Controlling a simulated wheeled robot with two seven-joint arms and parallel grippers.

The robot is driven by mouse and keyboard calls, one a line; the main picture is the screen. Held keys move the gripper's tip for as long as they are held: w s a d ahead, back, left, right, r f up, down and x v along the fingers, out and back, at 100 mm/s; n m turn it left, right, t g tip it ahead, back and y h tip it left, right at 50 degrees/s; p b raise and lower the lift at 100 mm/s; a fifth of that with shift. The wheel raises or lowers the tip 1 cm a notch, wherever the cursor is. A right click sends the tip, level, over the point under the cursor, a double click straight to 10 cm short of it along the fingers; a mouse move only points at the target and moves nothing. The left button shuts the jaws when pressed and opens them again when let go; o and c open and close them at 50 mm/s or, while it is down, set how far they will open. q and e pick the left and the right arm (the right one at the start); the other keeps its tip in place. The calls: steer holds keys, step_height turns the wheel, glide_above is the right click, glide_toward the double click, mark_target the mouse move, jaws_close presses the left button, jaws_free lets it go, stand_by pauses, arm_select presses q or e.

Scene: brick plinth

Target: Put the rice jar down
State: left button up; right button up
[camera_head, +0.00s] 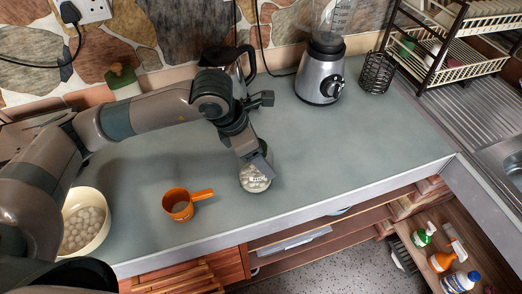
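The rice jar (256,184) is a clear jar with white contents, near the front edge of the grey-green counter (330,150). My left arm reaches in from the left and its gripper (257,165) is at the top of the jar, with the fingers shut on it. The gripper hides the jar's upper part. The jar looks upright, and its base is at or close to the counter; I cannot tell whether it touches. My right gripper is not in view.
An orange measuring cup (178,207) lies left of the jar. A cream bowl (97,202) of white balls is further left. A blender (321,72), black wire basket (376,73) and dish rack (462,62) stand behind. The counter right of the jar is clear.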

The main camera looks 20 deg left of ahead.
arm_select(q)
steer(key=shift+f, duration=0.1)
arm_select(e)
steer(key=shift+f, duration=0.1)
arm_select(q)
steer(key=shift+f+b, duration=0.1)
steer(key=shift+b, duration=0.2)
steer(key=o, duration=1.8)
steer(key=shift+o, duration=0.8)
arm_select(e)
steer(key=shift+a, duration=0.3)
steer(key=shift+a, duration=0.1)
